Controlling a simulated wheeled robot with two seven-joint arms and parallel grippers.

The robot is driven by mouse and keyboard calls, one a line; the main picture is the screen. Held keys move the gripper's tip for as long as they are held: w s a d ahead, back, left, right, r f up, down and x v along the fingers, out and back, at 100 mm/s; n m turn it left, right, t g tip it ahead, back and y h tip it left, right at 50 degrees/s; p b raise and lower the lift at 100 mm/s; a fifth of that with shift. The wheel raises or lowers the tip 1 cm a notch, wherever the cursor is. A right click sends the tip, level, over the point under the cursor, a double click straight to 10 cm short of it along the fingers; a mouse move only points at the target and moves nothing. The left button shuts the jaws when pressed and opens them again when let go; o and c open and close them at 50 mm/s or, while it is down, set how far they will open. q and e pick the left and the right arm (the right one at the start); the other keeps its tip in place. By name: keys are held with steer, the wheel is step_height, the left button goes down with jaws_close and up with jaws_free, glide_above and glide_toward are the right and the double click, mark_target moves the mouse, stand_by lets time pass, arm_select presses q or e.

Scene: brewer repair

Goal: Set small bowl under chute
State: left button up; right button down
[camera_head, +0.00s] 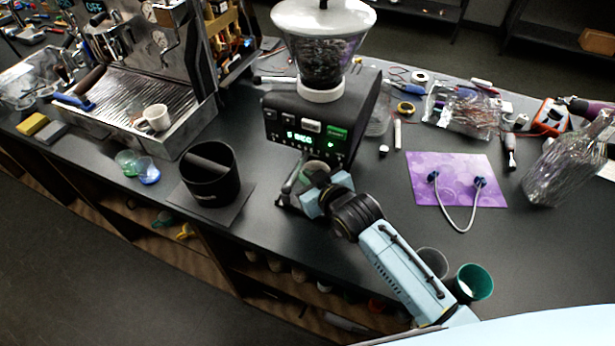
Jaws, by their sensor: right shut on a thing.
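The grinder (300,128) stands on the dark counter, with a clear hopper (322,62) of beans on top and a lit front panel. Its chute is under the overhanging front and I cannot make it out. My right gripper (305,188) is low in front of the grinder, just below the panel. My left gripper is not in view.
A black knock box (209,177) on a mat stands left of the gripper. The espresso machine (150,85) with a white cup (154,118) is further left. Small green and blue bowls (138,166) sit near the front edge.

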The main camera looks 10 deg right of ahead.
steer(key=c, duration=1.5)
jaws_free()
steer(key=shift+c, duration=0.2)
steer(key=shift+s, duration=0.1)
steer(key=v, duration=1.2)
steer(key=shift+p, duration=0.3)
